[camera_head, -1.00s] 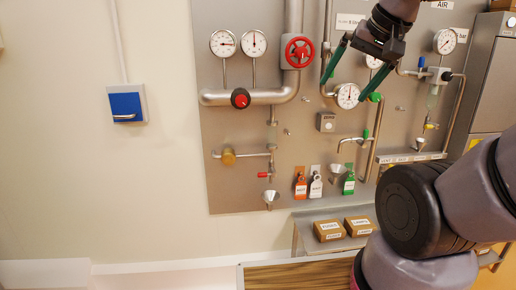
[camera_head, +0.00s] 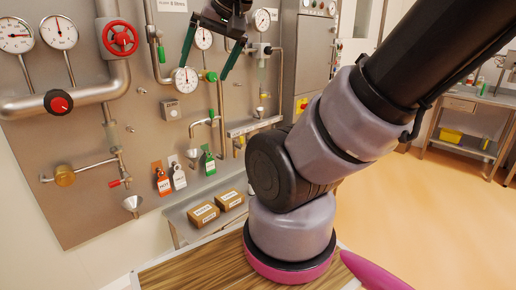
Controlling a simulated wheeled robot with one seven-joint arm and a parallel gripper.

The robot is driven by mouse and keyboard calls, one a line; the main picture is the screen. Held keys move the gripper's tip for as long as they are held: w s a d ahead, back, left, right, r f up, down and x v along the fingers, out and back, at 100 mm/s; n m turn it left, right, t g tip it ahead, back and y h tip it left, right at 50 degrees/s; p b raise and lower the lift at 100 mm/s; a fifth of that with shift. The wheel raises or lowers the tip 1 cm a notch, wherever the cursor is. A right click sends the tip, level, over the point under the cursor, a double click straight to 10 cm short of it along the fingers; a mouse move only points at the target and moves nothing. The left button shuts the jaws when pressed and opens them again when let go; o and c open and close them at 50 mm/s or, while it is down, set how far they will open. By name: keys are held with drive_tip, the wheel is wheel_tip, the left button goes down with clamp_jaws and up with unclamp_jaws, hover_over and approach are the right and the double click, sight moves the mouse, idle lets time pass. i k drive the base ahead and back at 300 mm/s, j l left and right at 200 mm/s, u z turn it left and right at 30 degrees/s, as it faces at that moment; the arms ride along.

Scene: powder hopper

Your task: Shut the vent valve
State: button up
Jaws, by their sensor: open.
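My gripper (camera_head: 203,72) is open and empty at the top of the view, its two dark green fingers spread in front of the steel panel (camera_head: 90,215). A round gauge (camera_head: 186,80) shows between and just below the fingers. I cannot tell which valve is the vent valve. The panel carries a red handwheel (camera_head: 120,38), a red knob (camera_head: 59,103), a small red lever (camera_head: 121,182) above a funnel, and green handles (camera_head: 161,53) and (camera_head: 212,115) on thin pipes. Contact between the fingers and any of these cannot be seen.
Orange, white and green tags (camera_head: 208,160) hang low on the panel. Two cardboard boxes (camera_head: 204,213) sit on a shelf below. A grey cabinet (camera_head: 306,55) stands right of the panel. Open orange floor (camera_head: 420,220) and a steel bench (camera_head: 470,110) lie to the right.

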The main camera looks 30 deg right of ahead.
sight(241, 147)
drive_tip(key=z, duration=0.8)
